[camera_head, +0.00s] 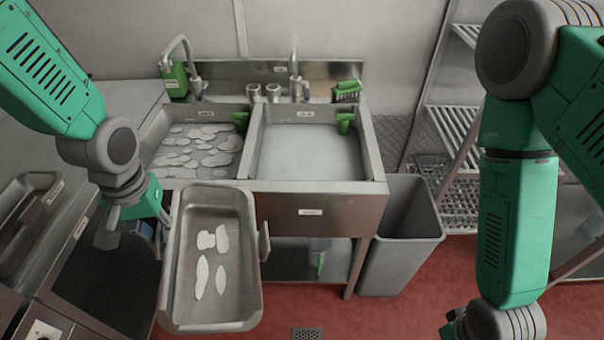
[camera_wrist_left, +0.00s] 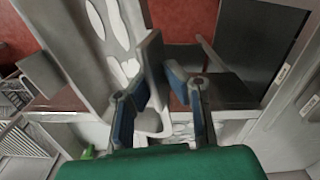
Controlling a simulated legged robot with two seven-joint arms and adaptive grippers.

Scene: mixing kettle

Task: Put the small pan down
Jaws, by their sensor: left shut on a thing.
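The small pan (camera_head: 245,285) is a grey metal rectangular tray with white patches on its inner floor. It hangs in the air in front of the left sink basin, above the red floor. My left gripper (camera_head: 155,217) is at the pan's left side, shut on its handle. In the left wrist view, the blue-padded fingers of the left gripper (camera_wrist_left: 160,95) close around the pan's grey handle (camera_wrist_left: 153,60). My right arm comes down at the right of the head view. Its gripper is mostly cut off at the bottom edge (camera_head: 453,325), so its fingers cannot be made out.
A double sink (camera_head: 315,187) stands behind the pan; white patches lie in its left basin, and the right basin looks clear. A grey bin (camera_head: 400,265) stands right of it, wire shelves (camera_head: 455,120) beyond. A steel counter (camera_head: 125,100) runs along the left.

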